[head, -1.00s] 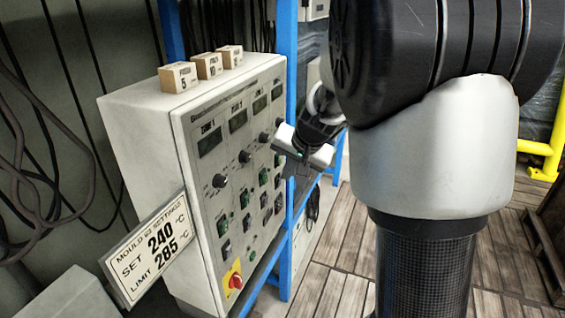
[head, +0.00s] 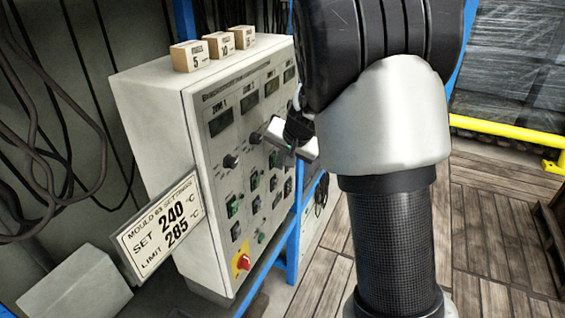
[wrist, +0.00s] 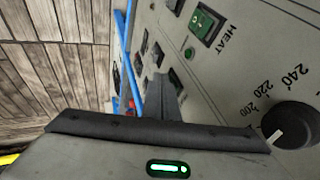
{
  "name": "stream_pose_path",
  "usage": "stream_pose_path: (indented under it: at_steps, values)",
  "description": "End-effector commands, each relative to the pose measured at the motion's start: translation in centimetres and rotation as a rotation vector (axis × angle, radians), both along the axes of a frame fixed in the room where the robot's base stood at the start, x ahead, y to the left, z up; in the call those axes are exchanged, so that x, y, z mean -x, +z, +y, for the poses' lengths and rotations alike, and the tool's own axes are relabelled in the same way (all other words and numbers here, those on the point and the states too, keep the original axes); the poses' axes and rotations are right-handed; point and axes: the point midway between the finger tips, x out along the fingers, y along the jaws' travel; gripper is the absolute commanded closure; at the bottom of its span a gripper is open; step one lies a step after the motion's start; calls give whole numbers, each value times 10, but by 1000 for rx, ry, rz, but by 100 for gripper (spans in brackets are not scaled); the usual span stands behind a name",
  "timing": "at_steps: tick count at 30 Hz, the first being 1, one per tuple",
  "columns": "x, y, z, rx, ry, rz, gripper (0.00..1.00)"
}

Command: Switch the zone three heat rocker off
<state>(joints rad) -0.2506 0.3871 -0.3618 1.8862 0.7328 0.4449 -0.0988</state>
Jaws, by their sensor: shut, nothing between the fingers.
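The control cabinet (head: 150,110) stands at the left in the head view, its front panel carrying several displays, knobs and rows of rockers. The third column from the left has a dark display (head: 271,86); the zone three heat rocker (head: 274,160) appears below it, close to my gripper and too small to read its position. My gripper (head: 289,155) is shut and empty in front of the panel's right part. In the wrist view its fingers (wrist: 168,98) point at the panel, with a green-lit rocker marked HEAT (wrist: 207,25) beyond; I cannot tell which zone that one belongs to.
A dial knob (wrist: 290,125) is close to my gripper. A settings sign (head: 160,225) juts out at left. Wooden blocks (head: 220,43) stand on the cabinet.

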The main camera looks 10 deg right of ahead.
Motion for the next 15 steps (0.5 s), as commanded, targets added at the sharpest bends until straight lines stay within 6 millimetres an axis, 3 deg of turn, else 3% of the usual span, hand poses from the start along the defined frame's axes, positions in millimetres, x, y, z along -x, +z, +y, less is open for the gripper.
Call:
stream_pose_path:
  at_steps: [5, 6, 15]
  values:
    - [-2, -15, 1, -46, -4, -35, 100]
    - [-2, -5, 2, -46, -1, -33, 100]
    - [-2, -1, 2, -44, 0, -31, 100]
